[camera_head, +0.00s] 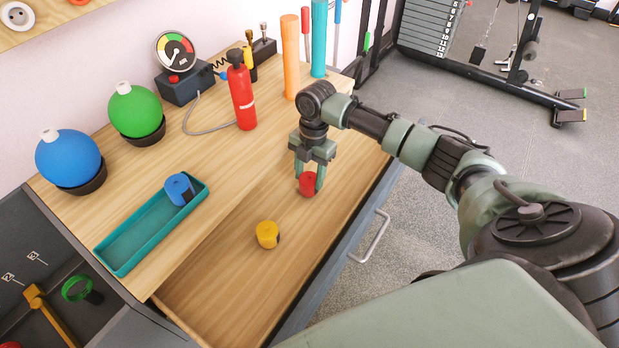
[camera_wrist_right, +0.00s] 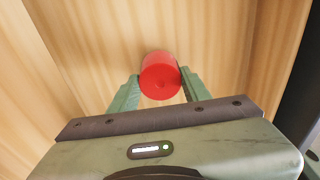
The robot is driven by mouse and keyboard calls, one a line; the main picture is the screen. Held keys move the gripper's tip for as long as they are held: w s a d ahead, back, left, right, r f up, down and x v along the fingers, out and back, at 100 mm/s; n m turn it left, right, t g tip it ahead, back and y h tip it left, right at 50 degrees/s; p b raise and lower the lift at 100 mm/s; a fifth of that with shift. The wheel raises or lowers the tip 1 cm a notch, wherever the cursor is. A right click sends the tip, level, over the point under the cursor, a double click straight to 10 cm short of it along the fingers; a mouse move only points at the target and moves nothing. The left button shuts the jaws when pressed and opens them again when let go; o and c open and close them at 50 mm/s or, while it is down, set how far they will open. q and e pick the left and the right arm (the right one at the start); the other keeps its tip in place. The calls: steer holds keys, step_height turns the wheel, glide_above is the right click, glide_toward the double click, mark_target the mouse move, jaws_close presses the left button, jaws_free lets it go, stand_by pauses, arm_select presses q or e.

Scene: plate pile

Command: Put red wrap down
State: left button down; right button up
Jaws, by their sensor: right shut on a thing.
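The red wrap (camera_head: 307,184) is a small upright roll in the head view, in or just above the open wooden drawer. My right gripper (camera_head: 308,172) is shut on it from above, one finger on each side. In the right wrist view the red wrap (camera_wrist_right: 160,76) sits between the two green fingers (camera_wrist_right: 158,88). I cannot tell whether its underside touches the wood. My left gripper is not in view.
A yellow roll (camera_head: 267,234) stands in the drawer (camera_head: 225,290). A blue roll (camera_head: 179,189) sits in a teal tray (camera_head: 130,250) on the bench top. A red cylinder (camera_head: 242,95), a gauge (camera_head: 175,52) and two balls stand behind.

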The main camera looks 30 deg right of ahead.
mark_target(312, 174)
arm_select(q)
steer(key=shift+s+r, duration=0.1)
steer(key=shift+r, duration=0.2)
arm_select(e)
steer(key=shift+f, duration=0.35)
steer(key=shift+f, duration=0.1)
steer(key=o, duration=1.4)
steer(key=shift+c, duration=0.2)
steer(key=shift+r, duration=0.2)
arm_select(q)
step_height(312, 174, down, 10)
steer(key=p, duration=0.2)
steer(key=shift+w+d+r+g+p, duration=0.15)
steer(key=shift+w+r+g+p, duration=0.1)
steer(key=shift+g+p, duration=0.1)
arm_select(e)
step_height(312, 174, up, 12)
steer(key=d, duration=0.1)
steer(key=shift+w+d, duration=0.2)
steer(key=shift+w, duration=0.1)
steer(key=shift+f, duration=0.1)
